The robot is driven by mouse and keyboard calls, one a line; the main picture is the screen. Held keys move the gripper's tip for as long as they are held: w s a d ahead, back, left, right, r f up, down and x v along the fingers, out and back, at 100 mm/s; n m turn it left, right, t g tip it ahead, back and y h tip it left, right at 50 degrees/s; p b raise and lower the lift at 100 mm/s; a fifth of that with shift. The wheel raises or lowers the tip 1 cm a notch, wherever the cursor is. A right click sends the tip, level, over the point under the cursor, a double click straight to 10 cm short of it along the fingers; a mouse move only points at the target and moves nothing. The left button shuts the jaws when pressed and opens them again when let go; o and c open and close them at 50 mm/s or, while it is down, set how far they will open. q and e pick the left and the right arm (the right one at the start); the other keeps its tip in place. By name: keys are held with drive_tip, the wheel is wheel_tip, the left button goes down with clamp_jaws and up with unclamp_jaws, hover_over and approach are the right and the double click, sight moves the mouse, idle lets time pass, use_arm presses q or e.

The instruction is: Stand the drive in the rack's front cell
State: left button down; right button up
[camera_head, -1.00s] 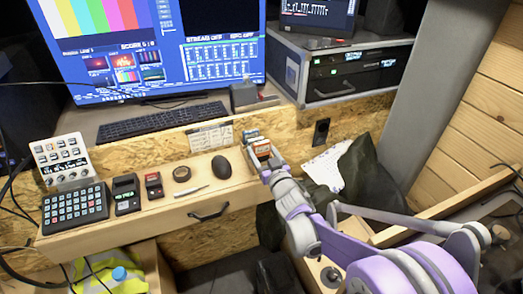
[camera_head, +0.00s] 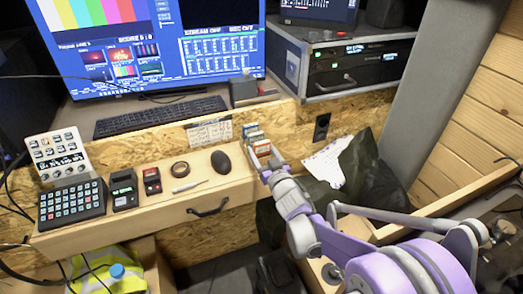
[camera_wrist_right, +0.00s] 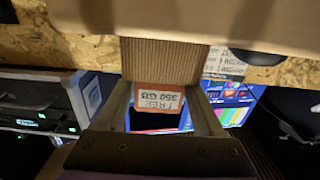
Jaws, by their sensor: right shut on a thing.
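My right gripper (camera_head: 268,167) is at the right end of the wooden ledge, shut on a drive (camera_head: 262,148) with an orange label. In the right wrist view the label of the drive (camera_wrist_right: 160,98) shows between the two fingers and reads upside down, with "350 GB". The small rack (camera_head: 252,132) is right behind the drive, with pale and greenish edges showing in it. A ridged brown piece (camera_wrist_right: 163,60) adjoins the drive in the wrist view. The front cell is hidden, and I cannot tell whether the drive is inside it. My left gripper is not in view.
A mouse (camera_head: 221,162), tape roll (camera_head: 180,169), small red-and-black device (camera_head: 152,181) and keypad (camera_head: 72,204) lie left on the ledge. A keyboard (camera_head: 160,117) and monitor (camera_head: 160,45) are behind. A rack case (camera_head: 345,65) stands at the back right.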

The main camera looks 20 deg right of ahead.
drive_tip(key=shift+f, duration=0.1)
drive_tip(key=o, duration=1.4)
drive_tip(key=shift+o, duration=0.2)
drive_tip(key=s, duration=1)
drive_tip(key=shift+s+a+p, duration=0.3)
drive_tip(key=shift+s+p, duration=0.1)
drive_tip(key=shift+s, duration=0.1)
